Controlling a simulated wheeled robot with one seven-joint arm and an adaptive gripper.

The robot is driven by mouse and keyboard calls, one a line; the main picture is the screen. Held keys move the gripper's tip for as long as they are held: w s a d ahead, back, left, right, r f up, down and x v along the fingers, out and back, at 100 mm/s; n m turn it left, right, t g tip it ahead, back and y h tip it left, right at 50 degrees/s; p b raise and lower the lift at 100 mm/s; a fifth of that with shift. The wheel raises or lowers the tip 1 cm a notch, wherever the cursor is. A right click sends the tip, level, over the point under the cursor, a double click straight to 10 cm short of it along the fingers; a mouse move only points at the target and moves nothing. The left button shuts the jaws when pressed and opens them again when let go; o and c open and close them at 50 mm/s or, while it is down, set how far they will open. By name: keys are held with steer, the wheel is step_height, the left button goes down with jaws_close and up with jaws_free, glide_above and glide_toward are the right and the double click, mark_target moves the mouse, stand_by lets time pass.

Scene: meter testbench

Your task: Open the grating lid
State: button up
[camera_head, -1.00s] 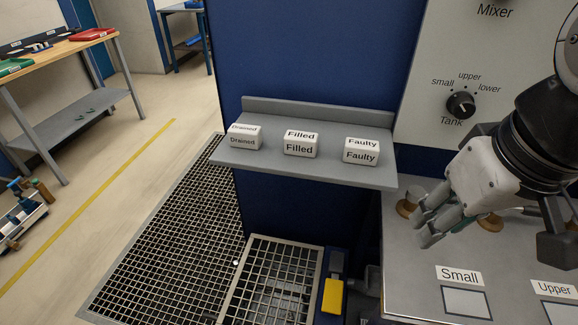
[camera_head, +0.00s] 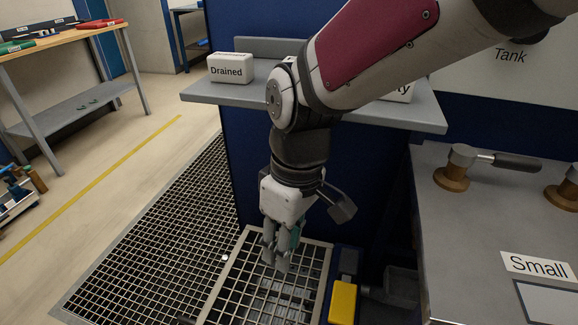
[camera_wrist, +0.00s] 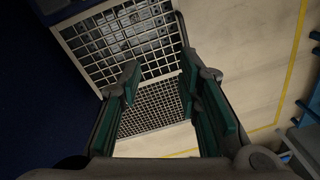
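The grating lid (camera_head: 238,303) is a small square metal grid in a light frame, lying flat in the floor at the foot of the blue cabinet. In the wrist view, the lid (camera_wrist: 122,42) fills the upper left. My gripper (camera_head: 277,262) points down over the lid in the head view and hides part of its back. In the wrist view, the two fingers of my gripper (camera_wrist: 158,80) stand apart with nothing between them. I cannot tell how high the fingertips are above the bars. A small white spot (camera_head: 225,257) shows by the lid's left edge.
A larger, finer floor grating (camera_head: 150,250) adjoins the lid on the left. A yellow block (camera_head: 342,302) stands right of the lid. Above is a grey shelf (camera_head: 215,95) with labelled blocks. The bench (camera_head: 470,230) is at the right. Open floor lies left.

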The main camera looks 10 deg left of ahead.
steer(key=s+a+f+n+b, duration=0.1)
steer(key=s+a+f+b, duration=0.1)
steer(key=f, duration=0.7)
steer(key=s+a+f+n+g+b, duration=0.1)
steer(key=s+a+f+b, duration=0.1)
steer(key=f+b, duration=0.4)
steer(key=s+a+f+n+b, duration=0.1)
steer(key=a+f+b, duration=0.3)
steer(key=f, duration=0.8)
steer(key=shift+s+a+f+n+h, duration=0.15)
steer(key=shift+s+a+n, duration=0.05)
steer(key=shift+s, duration=0.25)
steer(key=shift+s+a+f+n+h, duration=0.15)
steer(key=shift+s+n, duration=0.05)
steer(key=shift+s, duration=0.2)
jaws_close()
